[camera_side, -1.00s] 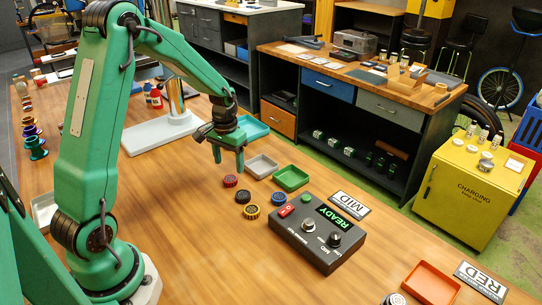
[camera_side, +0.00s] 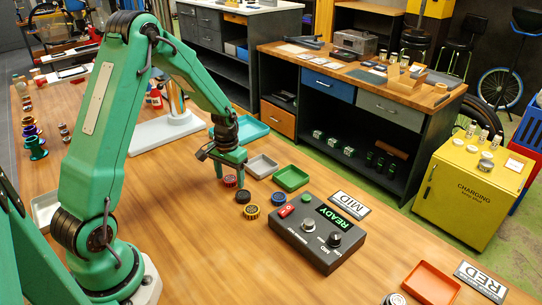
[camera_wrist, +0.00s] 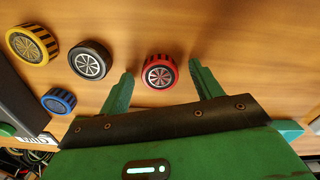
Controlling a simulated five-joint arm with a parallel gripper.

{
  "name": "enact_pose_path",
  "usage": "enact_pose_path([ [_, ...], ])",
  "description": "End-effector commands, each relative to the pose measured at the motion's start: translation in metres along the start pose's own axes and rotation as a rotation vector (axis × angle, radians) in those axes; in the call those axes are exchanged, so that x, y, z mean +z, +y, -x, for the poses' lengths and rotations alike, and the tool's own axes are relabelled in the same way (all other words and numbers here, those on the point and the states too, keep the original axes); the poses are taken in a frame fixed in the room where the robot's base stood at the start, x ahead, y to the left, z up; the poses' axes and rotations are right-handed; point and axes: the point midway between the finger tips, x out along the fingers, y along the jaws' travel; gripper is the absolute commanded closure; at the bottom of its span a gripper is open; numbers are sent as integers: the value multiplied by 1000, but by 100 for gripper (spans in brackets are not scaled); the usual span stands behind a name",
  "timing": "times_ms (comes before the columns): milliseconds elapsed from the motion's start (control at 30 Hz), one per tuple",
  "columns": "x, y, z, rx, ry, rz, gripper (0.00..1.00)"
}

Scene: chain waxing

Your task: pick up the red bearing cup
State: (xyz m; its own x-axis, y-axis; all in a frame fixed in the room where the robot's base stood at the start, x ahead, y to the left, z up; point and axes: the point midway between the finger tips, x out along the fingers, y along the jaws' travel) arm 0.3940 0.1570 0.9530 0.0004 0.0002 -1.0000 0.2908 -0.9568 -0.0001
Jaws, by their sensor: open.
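The red bearing cup (camera_wrist: 160,72) stands on the wooden bench, between and just ahead of the two fingertips in the wrist view. It is a short ribbed red cup with a dark round face. My gripper (camera_wrist: 158,76) is open and empty, with one green finger on each side of the cup. In the side view the red cup (camera_side: 231,181) is low beside the fingers of my gripper (camera_side: 230,184), which are down near the bench top. I cannot tell whether a finger touches the cup.
A black cup (camera_wrist: 90,60), a yellow cup (camera_wrist: 32,45) and a blue cup (camera_wrist: 59,101) stand left of the red one. A grey tray (camera_side: 262,166), a green tray (camera_side: 291,177) and a black control box (camera_side: 318,236) stand to the right.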

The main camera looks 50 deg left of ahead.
Motion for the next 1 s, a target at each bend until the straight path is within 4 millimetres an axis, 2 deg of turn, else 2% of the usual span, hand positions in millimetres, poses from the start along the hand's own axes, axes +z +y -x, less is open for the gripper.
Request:
enact_pose_path([
  [400,0,0,0,0,0,0,35],
  [600,0,0,0,0,0,0,75],
  [667,0,0,0,0,0,0,84],
  [1000,0,0,2,0,1,0,84],
])
